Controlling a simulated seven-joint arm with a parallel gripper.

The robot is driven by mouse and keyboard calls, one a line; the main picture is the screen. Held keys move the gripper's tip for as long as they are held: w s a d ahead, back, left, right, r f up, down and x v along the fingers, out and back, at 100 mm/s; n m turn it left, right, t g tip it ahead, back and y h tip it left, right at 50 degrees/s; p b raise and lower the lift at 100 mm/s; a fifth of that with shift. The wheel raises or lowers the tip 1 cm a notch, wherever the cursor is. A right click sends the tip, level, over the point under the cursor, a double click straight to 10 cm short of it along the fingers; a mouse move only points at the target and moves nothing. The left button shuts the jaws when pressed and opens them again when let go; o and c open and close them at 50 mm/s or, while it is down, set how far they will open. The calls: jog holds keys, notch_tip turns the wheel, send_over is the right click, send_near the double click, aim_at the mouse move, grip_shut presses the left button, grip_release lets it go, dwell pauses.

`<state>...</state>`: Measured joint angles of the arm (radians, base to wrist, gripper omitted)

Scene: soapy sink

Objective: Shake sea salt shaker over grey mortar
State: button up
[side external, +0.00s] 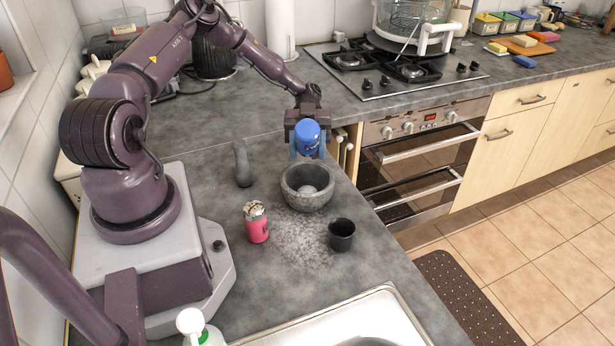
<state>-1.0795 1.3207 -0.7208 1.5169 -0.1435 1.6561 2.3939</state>
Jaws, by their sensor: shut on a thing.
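A blue shaker (308,138) is held in my gripper (307,152), between its two blue fingers. It hangs above the back part of the grey mortar (307,198) and looks tilted. Its label is too small to read. The mortar stands on the grey counter and has something pale at the bottom of its bowl. My gripper is shut on the shaker, and its fingertips are just above the mortar's far rim in the picture. The end of the shaker facing away from the camera is hidden.
A grey pestle (242,164) stands left of the mortar. A pink container (257,222) and a black cup (341,235) stand in front, with pale specks on the counter around them. The sink (345,320) is at the front; the counter edge is to the right.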

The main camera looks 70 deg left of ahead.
jog(key=shift+f, duration=0.9)
